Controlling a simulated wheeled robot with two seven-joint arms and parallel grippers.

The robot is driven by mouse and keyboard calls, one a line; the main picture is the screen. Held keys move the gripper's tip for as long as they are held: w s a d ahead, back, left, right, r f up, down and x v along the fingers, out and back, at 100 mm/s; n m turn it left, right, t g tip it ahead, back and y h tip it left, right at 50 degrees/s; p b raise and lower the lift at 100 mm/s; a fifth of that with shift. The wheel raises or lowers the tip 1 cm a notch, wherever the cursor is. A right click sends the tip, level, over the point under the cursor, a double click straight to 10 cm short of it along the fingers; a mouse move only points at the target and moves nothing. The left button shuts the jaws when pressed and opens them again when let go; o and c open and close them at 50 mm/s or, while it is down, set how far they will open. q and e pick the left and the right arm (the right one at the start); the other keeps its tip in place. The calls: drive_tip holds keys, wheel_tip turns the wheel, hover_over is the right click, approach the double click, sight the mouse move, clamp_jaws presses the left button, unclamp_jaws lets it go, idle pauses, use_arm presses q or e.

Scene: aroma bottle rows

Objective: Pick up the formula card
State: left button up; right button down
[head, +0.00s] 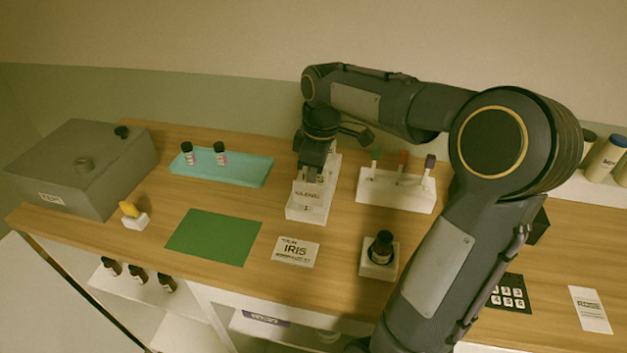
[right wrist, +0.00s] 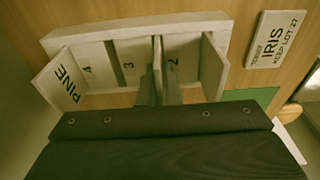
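Which item is the formula card cannot be told for sure. A white numbered holder (head: 305,212) stands mid-table; it also shows in the right wrist view (right wrist: 205,24), with slots 2, 3 and 4 readable and a panel lettered PINE (right wrist: 66,88) at its left. A thin upright pale panel (right wrist: 157,58) stands between slots 3 and 2. My right gripper (right wrist: 161,85) points down at the holder, its dark fingers close around this panel; whether they grip it is unclear. In the head view my right gripper (head: 312,175) is over the holder. My left gripper is out of view.
A white IRIS card (head: 296,251) and a green mat (head: 213,237) lie in front. A teal tray (head: 245,178) holds two bottles. A white rack (head: 396,191), a dark bottle in a white stand (head: 378,268) and another white card (head: 590,310) lie to the right.

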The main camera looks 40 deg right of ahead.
drive_tip(key=shift+r, duration=0.5)
wheel_tip(320, 180, up, 2)
drive_tip(key=shift+r, duration=0.25)
drive_tip(key=s+a+r, duration=0.1)
drive_tip(key=r, duration=0.1)
drive_tip(key=s+a+r, duration=0.1)
drive_tip(key=s+r, duration=0.1)
drive_tip(key=s+a+r, duration=0.1)
drive_tip(key=r, duration=0.1)
drive_tip(key=shift+s+a, duration=0.1)
drive_tip(key=shift+s, duration=0.05)
drive_tip(key=s+a+r, duration=0.3)
drive_tip(key=s+a, duration=0.2)
drive_tip(key=s, duration=0.2)
drive_tip(key=shift+r+b, duration=0.25)
drive_tip(key=shift+b, duration=0.05)
drive_tip(key=shift+a, duration=0.15)
